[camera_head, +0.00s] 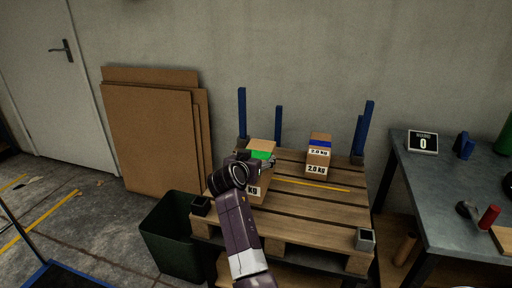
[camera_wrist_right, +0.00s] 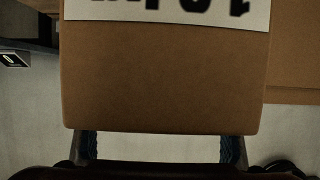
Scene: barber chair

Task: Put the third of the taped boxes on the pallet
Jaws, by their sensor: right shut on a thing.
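A cardboard box with green tape (camera_head: 261,154) is at the left of the wooden pallet (camera_head: 325,212). My right gripper (camera_head: 267,163) is shut on this box, and my arm hides much of it. A label ending in "kg" shows on its near face. In the right wrist view the held box (camera_wrist_right: 160,80) fills the middle, with a partly cut-off label at the top and a finger at each side. I cannot tell whether it touches the pallet. Cardboard with blue tape (camera_head: 320,143) and two "2.0 kg" labels stands on the pallet's right rear. My left gripper is not in view.
Blue posts (camera_head: 242,112) rise at the pallet's rear corners. A dark green bin (camera_head: 172,235) stands left of the pallet, with flat cardboard sheets (camera_head: 150,135) against the wall. A grey table (camera_head: 450,185) with a display is at right. The pallet's front slats are clear.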

